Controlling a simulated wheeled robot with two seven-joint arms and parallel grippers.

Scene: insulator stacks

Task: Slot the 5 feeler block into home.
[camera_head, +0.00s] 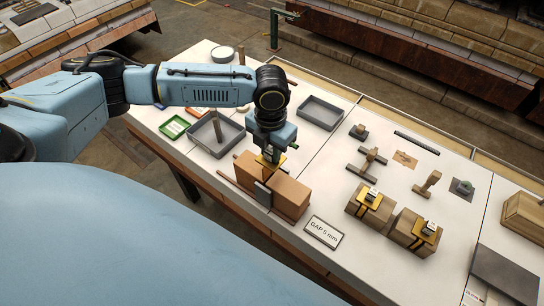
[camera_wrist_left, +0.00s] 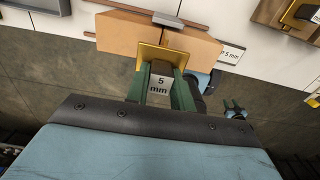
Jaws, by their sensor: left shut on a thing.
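My left gripper (camera_head: 271,151) is shut on the 5 feeler block (camera_wrist_left: 160,86), a grey piece marked "5 mm" with a yellow plate (camera_wrist_left: 152,56). In the wrist view the block sits between the green fingers. The gripper points down over the pair of brown blocks (camera_head: 289,196), and the yellow plate shows close against them. Whether the plate touches them or sits in their gap, I cannot tell; the fingers hide that part. A grey clamp-like piece (camera_head: 263,194) is at the near face of the brown blocks. A card (camera_head: 324,233) beside them reads "GAP 5 mm".
Two wooden stands with yellow-topped labelled blocks (camera_head: 371,198) (camera_head: 428,229) are to the right. Grey trays (camera_head: 321,112) (camera_head: 216,148) lie behind and left. A wooden T-shaped piece (camera_head: 369,160) stands beyond the stands. The table's near edge runs below the card.

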